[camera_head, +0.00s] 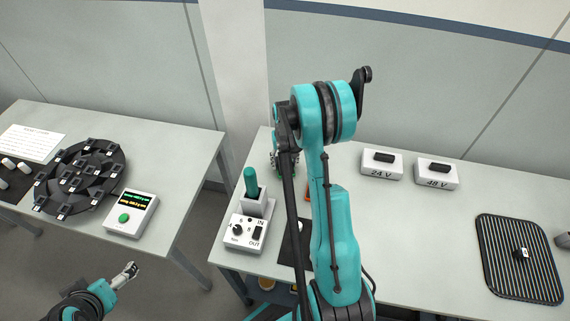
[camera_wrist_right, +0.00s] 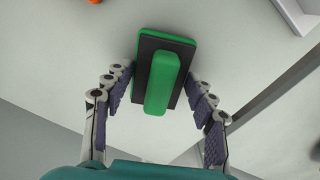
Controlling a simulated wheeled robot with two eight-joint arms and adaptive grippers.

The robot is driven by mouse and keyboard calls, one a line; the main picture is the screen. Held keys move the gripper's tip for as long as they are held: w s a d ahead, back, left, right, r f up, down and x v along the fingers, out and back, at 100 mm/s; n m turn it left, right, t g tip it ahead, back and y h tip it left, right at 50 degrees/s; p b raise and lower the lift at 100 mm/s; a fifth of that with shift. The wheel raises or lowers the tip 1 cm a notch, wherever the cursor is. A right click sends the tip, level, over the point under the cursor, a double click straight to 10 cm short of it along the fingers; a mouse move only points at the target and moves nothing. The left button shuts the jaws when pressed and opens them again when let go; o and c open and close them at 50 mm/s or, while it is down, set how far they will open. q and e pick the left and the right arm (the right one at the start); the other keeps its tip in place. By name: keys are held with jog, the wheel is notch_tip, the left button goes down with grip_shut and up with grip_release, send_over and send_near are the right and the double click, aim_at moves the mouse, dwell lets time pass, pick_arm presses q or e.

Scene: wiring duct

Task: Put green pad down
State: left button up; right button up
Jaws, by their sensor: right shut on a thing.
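In the right wrist view the green pad (camera_wrist_right: 157,85) has a dark backing and a raised green bar. It sits between the finger pads of my right gripper (camera_wrist_right: 160,95), which is shut on it. Pale surface shows beyond the pad; I cannot tell whether they touch.
On the right table (camera_head: 420,235) are a green-handled thing (camera_head: 251,182) in a white holder, an IN/OUT box (camera_head: 243,233), 24 V (camera_head: 381,166) and 48 V (camera_head: 436,175) blocks, and a striped mat (camera_head: 520,258). A black round carrier (camera_head: 82,178) stands on the left table.

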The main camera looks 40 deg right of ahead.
jog(key=shift+f, duration=0.35)
jog(key=shift+f, duration=0.15)
jog(key=o, duration=1.3)
jog(key=shift+c, duration=0.2)
